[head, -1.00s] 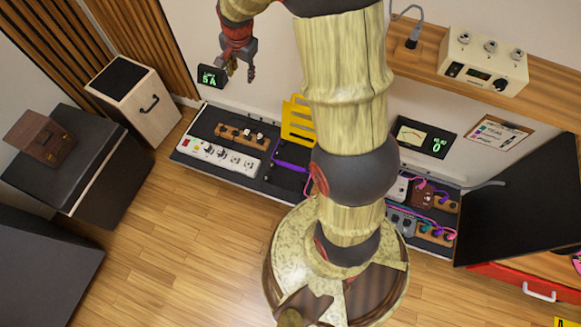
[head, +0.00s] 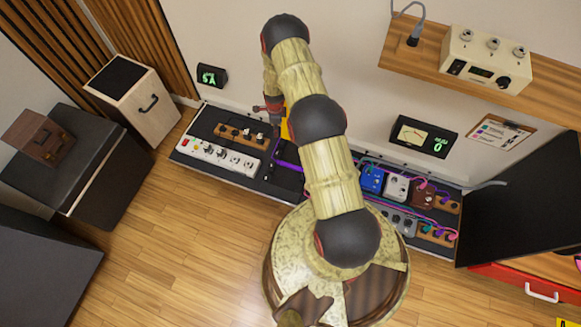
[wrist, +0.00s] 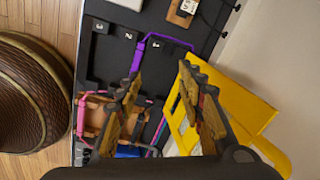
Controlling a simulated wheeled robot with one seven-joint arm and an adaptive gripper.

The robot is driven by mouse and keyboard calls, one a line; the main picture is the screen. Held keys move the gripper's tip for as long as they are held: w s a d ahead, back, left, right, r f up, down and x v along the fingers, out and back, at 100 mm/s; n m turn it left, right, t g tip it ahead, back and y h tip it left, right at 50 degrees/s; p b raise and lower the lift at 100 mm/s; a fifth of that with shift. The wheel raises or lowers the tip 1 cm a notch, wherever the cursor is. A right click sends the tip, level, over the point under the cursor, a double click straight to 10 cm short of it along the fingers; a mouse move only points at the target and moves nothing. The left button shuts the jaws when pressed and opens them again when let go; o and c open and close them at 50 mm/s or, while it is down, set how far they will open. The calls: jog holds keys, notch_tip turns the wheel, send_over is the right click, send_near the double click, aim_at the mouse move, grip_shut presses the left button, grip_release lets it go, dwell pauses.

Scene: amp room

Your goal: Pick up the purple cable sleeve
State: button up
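The purple cable sleeve (wrist: 160,38) is a thin bent strip on the dark board, running beside the slots marked 1 and 2 in the wrist view. In the head view the purple sleeve (head: 286,163) shows in part left of my arm, by the yellow piece. My gripper (wrist: 160,64) is open, with nothing between its fingers. In the wrist view its fingertips lie just below the sleeve; the height gap is hard to judge. In the head view my arm mostly hides the gripper.
A yellow slotted plate (wrist: 240,100) stands close beside the right finger. The dark board (head: 268,183) runs along the wall and carries a white power strip (head: 218,156), a wooden block with knobs (head: 240,135) and several pedals to the right. A wooden shelf (head: 430,60) is above right.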

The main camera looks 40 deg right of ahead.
aim_at(291, 165)
jog(key=s+f+m, duration=0.1)
jog(key=s+f, duration=0.2)
jog(key=f, duration=0.3)
jog(key=s+f+m+b, duration=0.1)
jog(key=s+f+m, duration=0.1)
jog(key=f, duration=0.5)
jog(key=s+f+m, duration=0.1)
jog(key=s+f, duration=0.3)
jog(key=f, duration=0.3)
jog(key=shift+d+f+g, duration=0.15)
jog(key=shift+f+g, duration=0.05)
jog(key=shift+g, duration=0.2)
jog(key=f+b, duration=0.1)
jog(key=f, duration=0.1)
jog(key=f+b, duration=0.1)
jog(key=d+f+b, duration=0.1)
jog(key=f, duration=0.1)
jog(key=shift+f+b, duration=0.3)
jog(key=shift+r, duration=0.1)
jog(key=shift+c, duration=1)
jog(key=c, duration=0.8)
grip_shut()
